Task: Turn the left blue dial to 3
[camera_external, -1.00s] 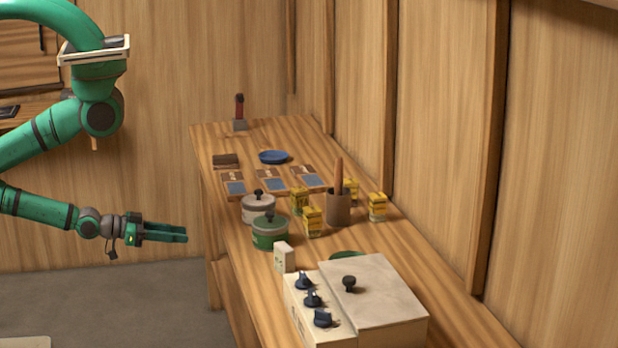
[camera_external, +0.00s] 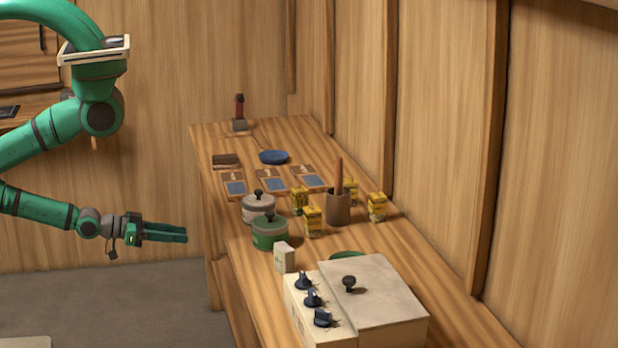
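A cream box (camera_external: 372,300) with a sloped front panel stands at the near end of the wooden bench. Three dark blue dials sit in a row on the panel: a far one (camera_external: 303,281), a middle one (camera_external: 312,298) and a near one (camera_external: 323,318). The marks by the dials are too small to read. My green gripper (camera_external: 186,235) is off the bench's left side, level, well apart from the dials. It touches nothing. Its fingers look close together from this side, and I cannot tell whether there is a gap between them.
A small white box (camera_external: 284,257) stands just beyond the dials. Behind it are a green pot (camera_external: 270,232), a pale pot (camera_external: 258,207), several yellow cartons (camera_external: 312,221) and a brown holder (camera_external: 338,208). A wall runs along the bench's right.

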